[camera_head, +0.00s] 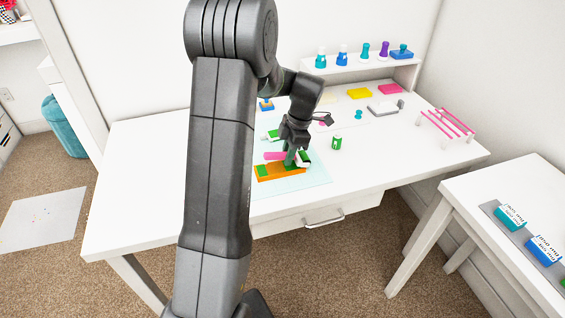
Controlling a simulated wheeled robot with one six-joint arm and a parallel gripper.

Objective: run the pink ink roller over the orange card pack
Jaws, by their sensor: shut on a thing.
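The orange card pack (279,173) lies on the pale blue mat on the desk, with green patches on it. My gripper (291,159) is low over the pack, pointing down. It is shut on the pink ink roller (274,156), whose pink cylinder shows just left of the fingers, at the pack's back edge. The fingers hide part of the roller, and I cannot tell whether it touches the pack. A green and white item (304,157) shows close to the right of the fingers.
A green jar (336,142) stands right of the mat (315,180). Another green and white item (272,135) lies behind my gripper. Yellow (359,93) and pink (390,89) pads, a pink-barred rack (447,123) and a shelf of stamps (360,66) are farther back. The desk's right front is clear.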

